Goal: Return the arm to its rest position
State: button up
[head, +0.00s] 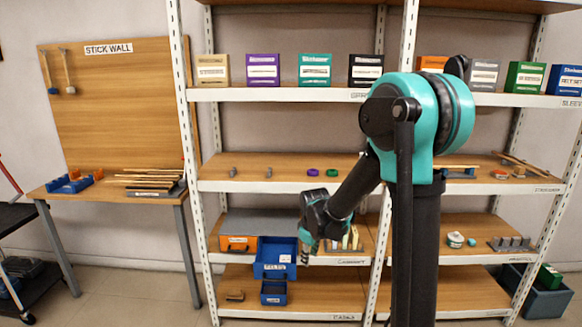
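My arm is raised at the right of the middle in the head view, with a large teal and black joint at the top. The forearm slopes down to the left. My gripper (306,257) points down in front of the lower shelves, just right of a blue bin (274,258). The fingers are small and dark here, so I cannot tell whether they are open or hold anything. The arm hides part of the shelf behind it.
A white-framed shelf (280,187) spans the view, with several labelled boxes on the top board and small parts below. A wooden bench (100,189) with a stick wall (115,110) stands left. A dark cart (12,215) is at the far left. Floor between them is clear.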

jog(key=s+d+m, duration=0.5)
jog(key=s+d, duration=0.1)
jog(key=s, duration=0.5)
jog(key=s+d+m+t, duration=0.1)
jog(key=s+d+m, duration=0.4)
jog(key=s, duration=0.6)
jog(key=shift+d+m, duration=0.3)
jog(key=shift+d, duration=0.55)
jog(key=shift+w+r, duration=0.15)
